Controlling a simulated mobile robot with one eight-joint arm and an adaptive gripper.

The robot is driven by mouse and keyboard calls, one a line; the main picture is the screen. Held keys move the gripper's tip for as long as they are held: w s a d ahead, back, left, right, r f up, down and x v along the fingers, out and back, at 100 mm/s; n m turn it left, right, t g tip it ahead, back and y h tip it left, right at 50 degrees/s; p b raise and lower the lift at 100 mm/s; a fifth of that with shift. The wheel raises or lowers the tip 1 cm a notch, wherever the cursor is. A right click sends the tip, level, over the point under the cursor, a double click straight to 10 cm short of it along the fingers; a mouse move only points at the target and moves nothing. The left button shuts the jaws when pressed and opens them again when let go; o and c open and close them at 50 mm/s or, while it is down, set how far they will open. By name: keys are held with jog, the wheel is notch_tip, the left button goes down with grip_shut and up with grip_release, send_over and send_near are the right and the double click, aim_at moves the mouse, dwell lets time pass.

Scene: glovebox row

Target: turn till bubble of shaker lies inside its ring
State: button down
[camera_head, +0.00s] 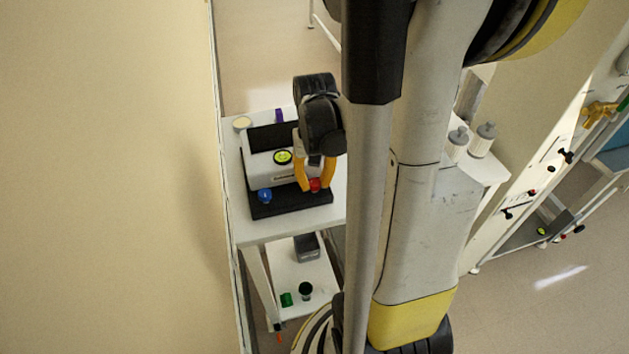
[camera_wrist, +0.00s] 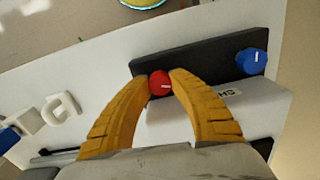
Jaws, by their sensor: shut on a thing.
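The shaker (camera_head: 262,169) is a white box on a black base plate (camera_head: 290,207), standing on a white table. A round yellow-green bubble level with a dark rim (camera_head: 283,157) is on its top; the bubble's place against its ring is too small to make out. A blue knob (camera_head: 264,195) and a red knob (camera_head: 315,185) sit at the front corners of the base. My gripper (camera_head: 314,188) has its orange fingers closed around the red knob. The wrist view shows the red knob (camera_wrist: 160,84) between the fingertips (camera_wrist: 161,78) and the blue knob (camera_wrist: 252,61) apart to the right.
The white table (camera_head: 275,229) is beside a beige wall (camera_head: 110,180). A cream round item (camera_head: 242,122) and a purple item (camera_head: 279,116) stand behind the shaker. A lower shelf (camera_head: 290,270) holds a green item (camera_head: 286,299). Grey-lidded bottles (camera_head: 482,140) stand to the right.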

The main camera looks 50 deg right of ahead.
aim_at(314, 182)
jog(key=shift+m, duration=1.9)
jog(key=c, duration=1.1)
grip_release()
notch_tip(314, 182, up, 12)
